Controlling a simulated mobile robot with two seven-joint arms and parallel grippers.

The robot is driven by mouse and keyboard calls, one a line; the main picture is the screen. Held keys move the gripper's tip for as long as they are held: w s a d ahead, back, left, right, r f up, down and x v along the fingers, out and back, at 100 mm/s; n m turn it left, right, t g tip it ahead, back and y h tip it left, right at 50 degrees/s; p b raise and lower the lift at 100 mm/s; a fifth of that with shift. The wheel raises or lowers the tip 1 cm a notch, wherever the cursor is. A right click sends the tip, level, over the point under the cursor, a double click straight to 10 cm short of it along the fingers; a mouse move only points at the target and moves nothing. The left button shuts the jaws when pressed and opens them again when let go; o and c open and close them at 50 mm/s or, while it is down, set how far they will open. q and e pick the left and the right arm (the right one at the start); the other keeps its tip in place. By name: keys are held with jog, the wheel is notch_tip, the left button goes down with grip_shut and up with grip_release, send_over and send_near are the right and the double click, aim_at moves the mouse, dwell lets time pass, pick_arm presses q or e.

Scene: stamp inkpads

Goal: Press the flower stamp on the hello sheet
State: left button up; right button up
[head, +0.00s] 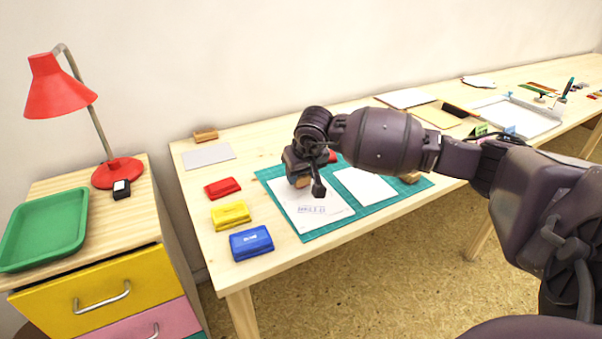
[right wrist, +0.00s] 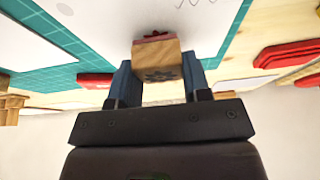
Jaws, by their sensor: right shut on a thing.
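My right gripper (head: 302,177) is shut on the flower stamp, a wooden block (right wrist: 158,60) with a dark flower mark on its side and a red underside. The stamp (head: 302,183) is over the far left part of the hello sheet (head: 315,210). The sheet is white with blue-purple HELLO lettering and lies on the green mat (head: 318,231). In the right wrist view the red underside faces the hello sheet (right wrist: 195,22); I cannot tell whether it touches. My left gripper is not in view.
A second white sheet (head: 365,186) lies to the right on the mat. Red (head: 222,188), yellow (head: 230,215) and blue (head: 251,242) inkpads stand left of the mat. A wooden block (head: 410,177) is at the mat's right edge. A red thing (head: 333,157) is behind the gripper.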

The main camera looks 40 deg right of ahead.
jog(key=shift+r, duration=0.1)
jog(key=shift+r, duration=0.7)
jog(key=shift+r+p, duration=0.7)
jog(key=shift+r, duration=1.35)
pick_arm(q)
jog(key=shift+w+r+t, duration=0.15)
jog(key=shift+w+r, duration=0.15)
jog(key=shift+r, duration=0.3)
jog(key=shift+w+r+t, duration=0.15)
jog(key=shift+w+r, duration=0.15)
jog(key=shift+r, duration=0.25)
